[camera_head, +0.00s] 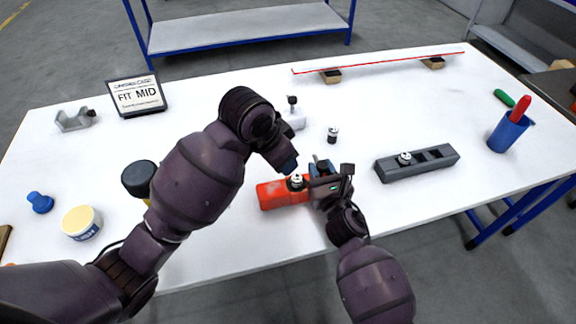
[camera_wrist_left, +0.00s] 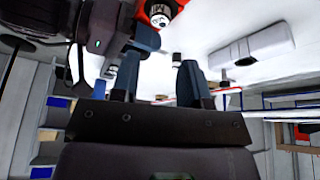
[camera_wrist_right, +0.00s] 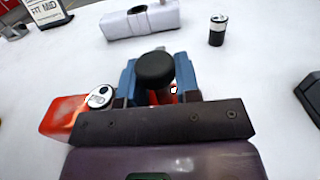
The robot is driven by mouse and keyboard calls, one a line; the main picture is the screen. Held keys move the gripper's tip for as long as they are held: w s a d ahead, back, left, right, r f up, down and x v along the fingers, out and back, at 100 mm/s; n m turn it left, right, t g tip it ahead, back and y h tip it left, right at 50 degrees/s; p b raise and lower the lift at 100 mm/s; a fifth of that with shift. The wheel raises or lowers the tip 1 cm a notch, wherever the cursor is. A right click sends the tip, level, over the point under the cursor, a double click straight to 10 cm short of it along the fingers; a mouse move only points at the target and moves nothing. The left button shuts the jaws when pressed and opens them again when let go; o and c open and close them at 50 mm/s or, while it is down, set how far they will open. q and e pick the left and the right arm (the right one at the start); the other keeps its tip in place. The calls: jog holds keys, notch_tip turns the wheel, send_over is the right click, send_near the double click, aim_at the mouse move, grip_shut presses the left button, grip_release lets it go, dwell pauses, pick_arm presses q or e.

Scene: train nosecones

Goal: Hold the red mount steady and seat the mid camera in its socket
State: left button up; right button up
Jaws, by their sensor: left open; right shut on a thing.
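The red mount (camera_head: 270,196) lies on the white table, in front of me. A small camera with a white label (camera_head: 297,180) stands upright in its top; the label in the right wrist view (camera_wrist_right: 99,96) seems to read MID. How deep it sits I cannot tell. My right gripper (camera_head: 322,172) is shut on the mount's right end, with a black knob (camera_wrist_right: 155,69) between its blue fingers. My left gripper (camera_wrist_left: 163,58) is open and empty, just above and behind the camera, apart from it; its fingers are partly hidden by its wrist in the head view.
Another small camera (camera_head: 333,134) stands loose behind the mount. A grey rack (camera_head: 440,160) at right holds one more (camera_head: 404,158). A white mount (camera_head: 297,119) stands behind my left wrist. A FIT MID sign (camera_head: 138,95), a tub (camera_head: 81,224) and a blue cup (camera_head: 509,134) stand farther out.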

pick_arm(q)
jog(key=shift+v, duration=1.05)
pick_arm(e)
jog(key=o, duration=1.1)
jog(key=shift+s, duration=0.1)
